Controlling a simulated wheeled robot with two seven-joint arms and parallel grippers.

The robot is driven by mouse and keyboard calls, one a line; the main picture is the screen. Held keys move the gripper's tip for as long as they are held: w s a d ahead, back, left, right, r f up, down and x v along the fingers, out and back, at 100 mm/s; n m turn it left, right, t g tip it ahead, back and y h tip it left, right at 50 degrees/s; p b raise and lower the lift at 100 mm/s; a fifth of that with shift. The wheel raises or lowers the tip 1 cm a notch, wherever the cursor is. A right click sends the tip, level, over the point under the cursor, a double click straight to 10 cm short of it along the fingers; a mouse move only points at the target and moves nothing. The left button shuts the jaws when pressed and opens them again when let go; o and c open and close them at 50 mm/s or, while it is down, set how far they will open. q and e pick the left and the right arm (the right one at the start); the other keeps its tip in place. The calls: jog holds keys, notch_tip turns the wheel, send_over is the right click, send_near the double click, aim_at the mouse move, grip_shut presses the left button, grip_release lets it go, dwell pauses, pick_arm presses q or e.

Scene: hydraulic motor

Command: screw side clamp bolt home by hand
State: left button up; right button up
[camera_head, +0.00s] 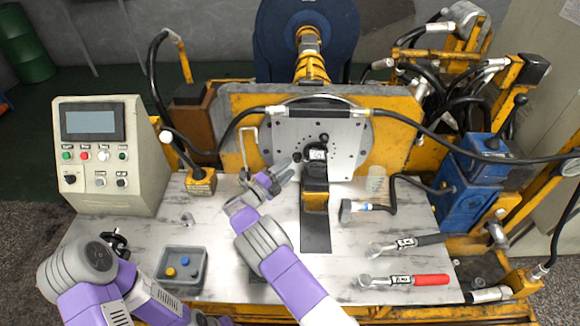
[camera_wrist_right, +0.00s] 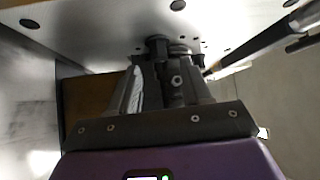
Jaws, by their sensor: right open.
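My right gripper (camera_head: 287,168) is in front of the lower left part of the grey round flange plate (camera_head: 340,143), its fingers pointing toward the upright black clamp fixture (camera_head: 316,170). In the right wrist view, the open fingers (camera_wrist_right: 160,72) reach up toward the holed plate (camera_wrist_right: 100,22). A dark round bolt head (camera_wrist_right: 157,43) shows at the plate just beyond the fingertips, roughly in line with the gap. I cannot tell whether the fingers touch it. In the head view, the bolt is too small to make out. My left arm is at the lower left; its gripper does not show.
A control box (camera_head: 97,150) stands at the left. A grey tray (camera_head: 182,268) with blue and yellow pieces lies in front. Two wrenches (camera_head: 405,245) (camera_head: 405,281), a hammer-like tool (camera_head: 365,208) and a clear cup (camera_head: 377,183) are on the right. A black hose (camera_head: 225,135) crosses the plate.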

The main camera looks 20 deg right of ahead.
aim_at(296, 161)
jog(key=shift+b+x, duration=0.3)
jog(key=shift+x, duration=1.4)
jog(key=shift+w, duration=0.1)
grip_shut()
